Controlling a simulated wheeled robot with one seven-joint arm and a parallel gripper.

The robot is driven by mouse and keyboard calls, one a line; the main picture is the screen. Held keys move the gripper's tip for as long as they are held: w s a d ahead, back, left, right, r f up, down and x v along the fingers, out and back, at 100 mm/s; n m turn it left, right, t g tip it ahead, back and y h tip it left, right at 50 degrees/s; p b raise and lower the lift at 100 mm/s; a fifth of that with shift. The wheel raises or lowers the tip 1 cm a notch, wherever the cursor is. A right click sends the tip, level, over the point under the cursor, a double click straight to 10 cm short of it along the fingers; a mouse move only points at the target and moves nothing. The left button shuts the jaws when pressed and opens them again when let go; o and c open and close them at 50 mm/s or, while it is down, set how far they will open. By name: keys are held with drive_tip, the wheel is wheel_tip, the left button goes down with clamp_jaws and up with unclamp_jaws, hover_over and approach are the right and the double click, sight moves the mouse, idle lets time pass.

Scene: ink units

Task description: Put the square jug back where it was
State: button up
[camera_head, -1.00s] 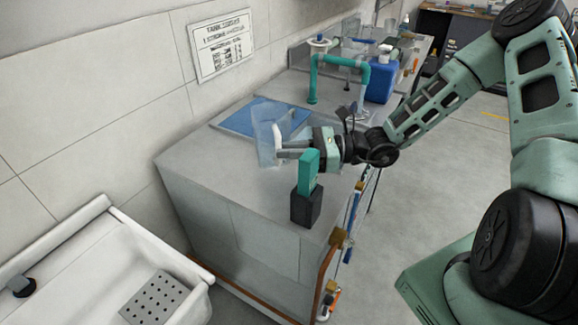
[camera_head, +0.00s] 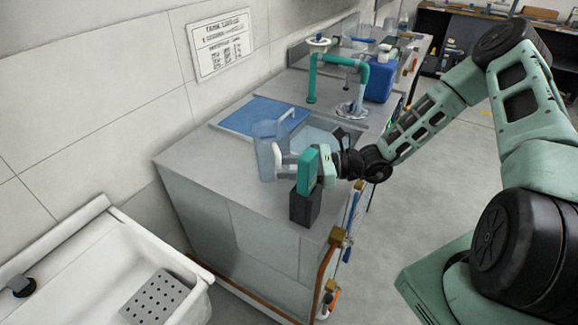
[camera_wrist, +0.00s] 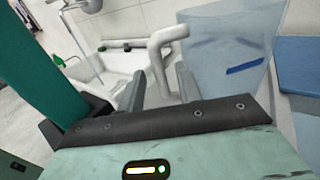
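The square jug (camera_head: 268,152) is translucent pale blue with a white handle. It appears upright on the grey bench top, near the front edge of the blue panel; its base is partly hard to make out. In the wrist view the jug (camera_wrist: 230,45) fills the upper right, with a blue mark on its side. Its handle (camera_wrist: 165,42) comes down between the two dark fingers of my gripper (camera_wrist: 160,90). A gap shows between the fingers and the handle, so the gripper looks open around it. In the head view my gripper (camera_head: 290,162) is at the handle, right of the jug.
A teal block on a black base (camera_head: 305,207) stands close in front of my gripper. Behind are a blue panel (camera_head: 255,116), a teal pipe frame (camera_head: 312,82) and a blue container (camera_head: 380,82). A white sink (camera_head: 70,270) lies lower left. The bench's near left top is clear.

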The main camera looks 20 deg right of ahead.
drive_tip(key=shift+r, duration=0.15)
drive_tip(key=b+v, duration=0.2)
drive_tip(key=v, duration=1)
idle(0.4)
